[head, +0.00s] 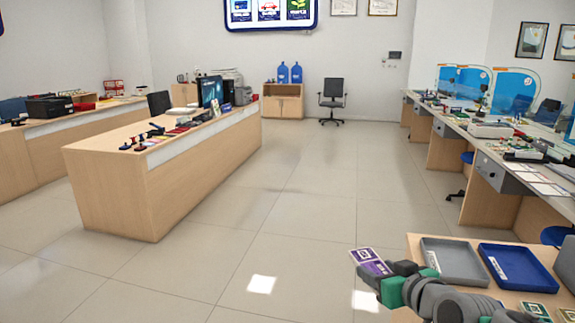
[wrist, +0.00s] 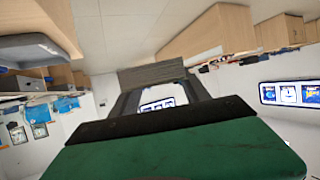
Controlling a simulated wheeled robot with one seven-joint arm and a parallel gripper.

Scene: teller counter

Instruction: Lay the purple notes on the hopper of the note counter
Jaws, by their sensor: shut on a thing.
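The purple notes (head: 370,263) are a small flat bundle with a pale printed patch, held out at the end of my arm at the lower middle of the head view. My gripper (head: 386,270) is shut on their near end, and they stand clear above the floor. In the wrist view my gripper (wrist: 155,95) points away over the room, with a dark grey strip across its tips; I cannot tell whether that strip is the notes. A grey-white machine (head: 490,127) on the right counter may be the note counter; its hopper is too small to make out.
A grey tray (head: 455,280) and a blue tray (head: 518,283) lie on a wooden table beside my arm. The right teller counter (head: 545,178) carries papers and several devices. A long desk (head: 120,190) stands at left. The floor (head: 310,210) between is open.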

